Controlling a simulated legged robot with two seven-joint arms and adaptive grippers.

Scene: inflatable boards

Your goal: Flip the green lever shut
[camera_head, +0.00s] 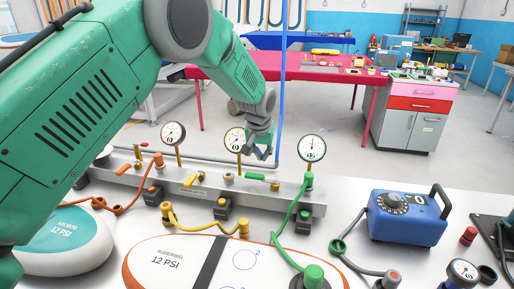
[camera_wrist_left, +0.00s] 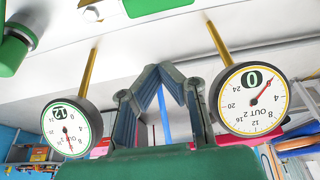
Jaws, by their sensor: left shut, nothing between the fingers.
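The green lever (camera_head: 254,176) lies roughly along the top of the grey metal manifold bar (camera_head: 310,196), between the yellow-stemmed gauge (camera_head: 234,139) and the green-stemmed gauge (camera_head: 312,148). A green piece that looks like this lever (camera_wrist_left: 152,6) shows at the top edge of the left wrist view. My left gripper (camera_head: 262,154) is above and behind the lever, apart from it, between the two gauges. In the left wrist view its fingers (camera_wrist_left: 160,70) meet at the tips with nothing between them. My right gripper is not in view.
Orange (camera_head: 138,163) and yellow (camera_head: 190,179) levers sit further left on the bar. A green hose (camera_head: 284,222) runs from the bar's right end to a white-and-orange board (camera_head: 180,270). A blue pump box (camera_head: 406,217) stands right. Gauges rise close to my left gripper.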

